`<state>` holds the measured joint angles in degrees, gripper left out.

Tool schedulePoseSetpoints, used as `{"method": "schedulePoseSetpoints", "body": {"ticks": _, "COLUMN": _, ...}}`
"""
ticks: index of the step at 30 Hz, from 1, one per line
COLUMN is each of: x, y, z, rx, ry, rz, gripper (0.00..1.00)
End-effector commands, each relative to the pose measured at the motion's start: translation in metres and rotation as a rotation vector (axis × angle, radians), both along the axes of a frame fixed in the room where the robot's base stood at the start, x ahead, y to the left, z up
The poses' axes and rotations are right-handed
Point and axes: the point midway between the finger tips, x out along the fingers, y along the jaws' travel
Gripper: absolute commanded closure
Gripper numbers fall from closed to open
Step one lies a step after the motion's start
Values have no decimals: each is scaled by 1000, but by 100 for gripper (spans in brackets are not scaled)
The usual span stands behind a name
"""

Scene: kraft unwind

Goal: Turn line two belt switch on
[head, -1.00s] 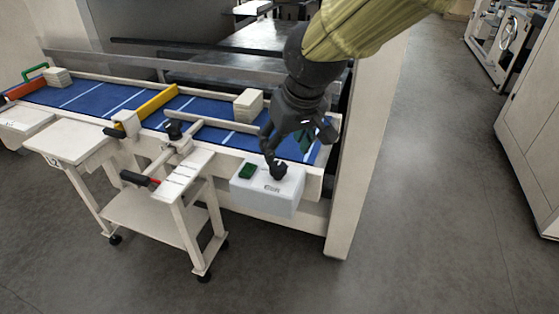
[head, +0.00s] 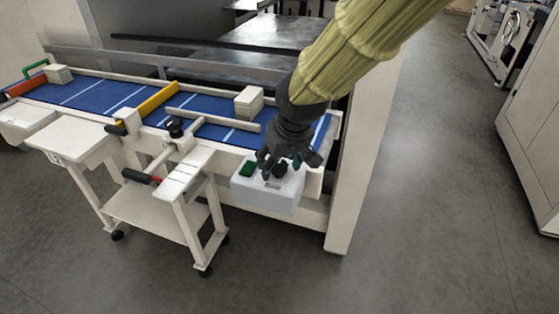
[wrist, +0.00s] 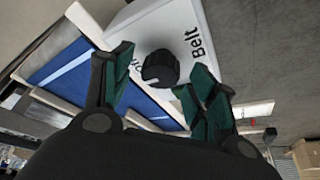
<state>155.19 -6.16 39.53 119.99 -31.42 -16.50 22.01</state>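The belt switch is a black round knob (head: 280,170) on top of a white box (head: 268,192) at the near right end of the conveyor. My gripper (head: 287,164) is over the box at the knob. In the wrist view the knob (wrist: 160,68) shows between the green-padded fingers of my gripper (wrist: 163,70), with gaps on both sides. The fingers are open, and I cannot tell whether they reach down around the knob. "Belt" is printed on the box (wrist: 192,18); its other wording is partly hidden.
The blue belt (head: 205,130) carries a stack of pale blocks (head: 249,101) just left of my arm. A white cart (head: 150,212) stands in front of the conveyor. A cream post (head: 362,180) rises right of the box. Open floor (head: 430,200) lies further right.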

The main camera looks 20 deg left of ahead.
Motion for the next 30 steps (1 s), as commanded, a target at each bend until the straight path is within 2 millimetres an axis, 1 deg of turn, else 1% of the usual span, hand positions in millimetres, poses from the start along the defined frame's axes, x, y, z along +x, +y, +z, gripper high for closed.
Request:
{"method": "schedulePoseSetpoints", "body": {"ticks": 1, "x": 0, "y": 0, "z": 0, "rx": 0, "ry": 0, "rz": 0, "gripper": 54}}
{"method": "schedulePoseSetpoints", "body": {"ticks": 5, "x": 0, "y": 0, "z": 0, "rx": 0, "ry": 0, "rz": 0, "gripper": 77}}
{"method": "schedulePoseSetpoints", "body": {"ticks": 6, "x": 0, "y": 0, "z": 0, "rx": 0, "ry": 0, "rz": 0, "gripper": 85}}
{"method": "schedulePoseSetpoints", "body": {"ticks": 7, "x": 0, "y": 0, "z": 0, "rx": 0, "ry": 0, "rz": 0, "gripper": 87}}
{"method": "schedulePoseSetpoints", "body": {"ticks": 14, "x": 0, "y": 0, "z": 1, "rx": 1, "ry": 1, "rz": 11, "gripper": 87}}
{"method": "schedulePoseSetpoints", "body": {"ticks": 20, "x": 1, "y": 0, "z": 3, "rx": 2, "ry": 2, "rz": 77, "gripper": 87}}
{"method": "schedulePoseSetpoints", "body": {"ticks": 26, "x": 1, "y": -1, "z": 5, "rx": 4, "ry": 4, "rz": 214, "gripper": 87}}
{"method": "schedulePoseSetpoints", "body": {"ticks": 30, "x": 2, "y": -1, "z": 6, "rx": 5, "ry": 3, "rz": 338, "gripper": 87}}
